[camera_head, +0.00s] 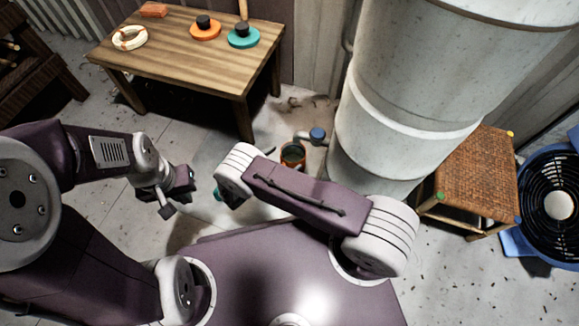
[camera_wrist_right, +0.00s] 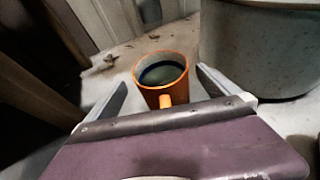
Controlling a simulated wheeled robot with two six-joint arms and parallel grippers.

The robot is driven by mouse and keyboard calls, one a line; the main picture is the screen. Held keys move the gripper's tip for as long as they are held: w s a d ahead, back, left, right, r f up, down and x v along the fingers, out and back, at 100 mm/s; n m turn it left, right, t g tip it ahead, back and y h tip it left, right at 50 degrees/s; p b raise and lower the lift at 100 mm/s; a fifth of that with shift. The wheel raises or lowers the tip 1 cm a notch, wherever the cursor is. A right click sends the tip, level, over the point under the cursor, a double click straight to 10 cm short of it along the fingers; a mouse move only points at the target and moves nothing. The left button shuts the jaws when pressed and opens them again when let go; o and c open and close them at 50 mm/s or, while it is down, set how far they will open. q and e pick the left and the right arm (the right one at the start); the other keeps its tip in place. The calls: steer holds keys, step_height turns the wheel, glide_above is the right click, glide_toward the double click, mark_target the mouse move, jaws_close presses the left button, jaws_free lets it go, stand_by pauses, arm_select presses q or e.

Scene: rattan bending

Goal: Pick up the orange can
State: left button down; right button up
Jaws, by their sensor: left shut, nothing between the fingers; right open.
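The orange can (camera_wrist_right: 161,93) is a round, open-topped vessel with a dark inside and a short handle pointing toward my right gripper. It stands upright on the floor. In the head view the can (camera_head: 293,154) shows just beyond my right arm, beside the white tank. My right gripper (camera_wrist_right: 161,78) is open, its two fingers spread to either side of the can, with gaps visible. My left gripper (camera_head: 178,195) is shut and empty at the left, away from the can.
The large white tank (camera_head: 395,115) stands close to the can's right, with a blue-knobbed valve (camera_head: 317,134) near the can. A wooden table (camera_head: 185,50) is behind left. A woven stool (camera_head: 478,175) and blue fan (camera_head: 555,205) are at right. Floor is open at left.

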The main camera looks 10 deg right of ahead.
steer(key=b+x, duration=0.4)
steer(key=x, duration=0.1)
steer(key=shift+f, duration=0.15)
arm_select(q)
step_height(320, 180, down, 4)
steer(key=shift+f, duration=0.1)
arm_select(e)
steer(key=shift+c, duration=0.3)
steer(key=c, duration=1.9)
steer(key=shift+o, duration=0.3)
